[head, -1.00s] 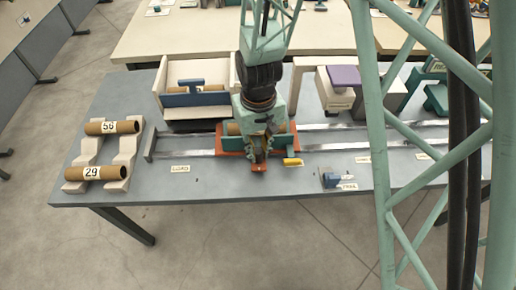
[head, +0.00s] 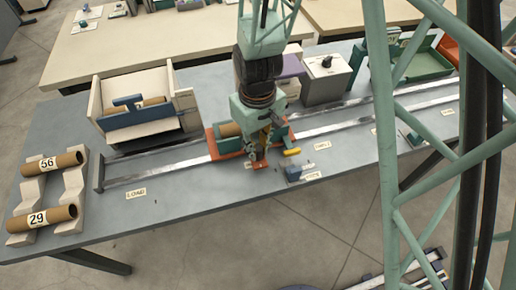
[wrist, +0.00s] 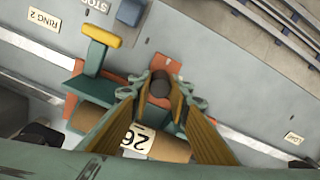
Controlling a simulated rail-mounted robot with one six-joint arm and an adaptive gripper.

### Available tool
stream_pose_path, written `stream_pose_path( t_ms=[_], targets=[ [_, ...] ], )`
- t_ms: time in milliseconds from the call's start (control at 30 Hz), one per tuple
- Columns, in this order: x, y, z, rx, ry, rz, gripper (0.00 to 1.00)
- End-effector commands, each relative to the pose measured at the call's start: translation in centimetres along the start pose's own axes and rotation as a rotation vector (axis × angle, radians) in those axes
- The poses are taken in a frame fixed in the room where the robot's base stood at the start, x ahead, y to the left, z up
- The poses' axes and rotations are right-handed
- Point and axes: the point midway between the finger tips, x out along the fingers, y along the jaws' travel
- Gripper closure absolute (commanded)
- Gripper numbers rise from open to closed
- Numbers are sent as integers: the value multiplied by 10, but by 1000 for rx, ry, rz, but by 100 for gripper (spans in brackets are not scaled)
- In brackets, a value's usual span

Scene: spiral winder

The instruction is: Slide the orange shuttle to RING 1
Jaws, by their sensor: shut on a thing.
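The orange shuttle (head: 214,146) sits on the two rails, right of the LOAD label (head: 136,193), carrying a cardboard tube (head: 229,130) in a green cradle. In the wrist view the tube (wrist: 172,148) bears the number 26. My gripper (wrist: 160,88) is shut on the shuttle's dark round knob (wrist: 160,80), at its front tab. A yellow-tipped lever (wrist: 101,30) stands beside it. The RING 2 label (wrist: 43,18) lies farther along the rail, away from LOAD. I cannot read a RING 1 label in either view.
A blue block (head: 294,173) by the STOP label lies in front of the rails, close right of the shuttle. Tubes 56 (head: 52,164) and 29 (head: 42,218) rest on a rack at left. A cream bin (head: 183,100) stands behind. The rails (head: 350,122) look clear to the right.

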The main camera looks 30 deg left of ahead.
Motion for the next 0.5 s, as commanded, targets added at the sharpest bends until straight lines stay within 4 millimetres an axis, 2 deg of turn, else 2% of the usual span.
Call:
stream_pose_path(
  t_ms=[200,233,367,500],
  targets=[
    [0,0,0,-1,0,0,100],
    [0,0,0,-1,0,0,81],
    [0,0,0,0,0,0,70],
    [0,0,0,0,0,0,69]
  ],
)
